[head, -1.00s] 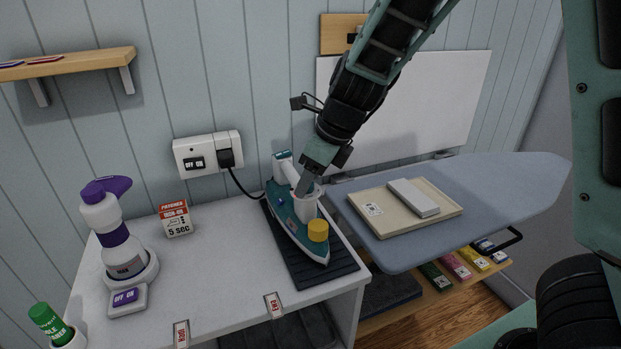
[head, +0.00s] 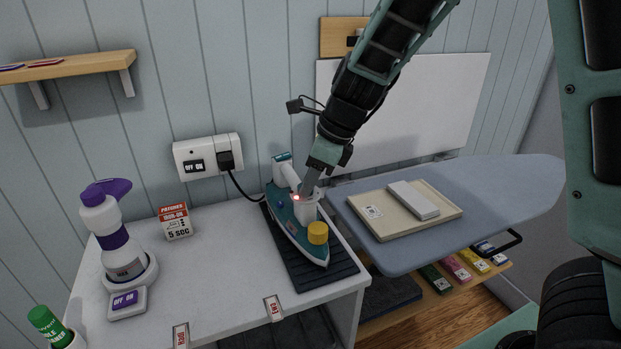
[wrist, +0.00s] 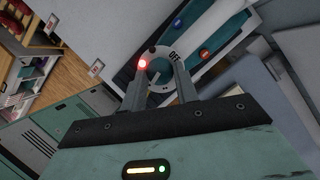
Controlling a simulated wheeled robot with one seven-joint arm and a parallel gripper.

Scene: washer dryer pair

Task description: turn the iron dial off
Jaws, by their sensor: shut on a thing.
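The teal and white iron (head: 289,219) stands on a dark ribbed mat (head: 331,273) on the white counter. A yellow cap (head: 318,233) sits near its front end. My gripper (head: 306,193) reaches down onto the white round dial housing (head: 305,211) on top of the iron. In the wrist view my gripper (wrist: 160,72) has its two fingers on either side of the dial, shut on it. A pale ring with the word OFF (wrist: 175,55) shows around the dial. A red light (wrist: 142,62) glows at the ring by one fingertip. The fingers partly hide the dial, so its exact pointing is unclear.
A wall socket (head: 205,157) feeds the iron's cord. A purple-topped spray bottle (head: 112,235) and a red and white sign (head: 174,221) stand left. The counter's middle is clear.

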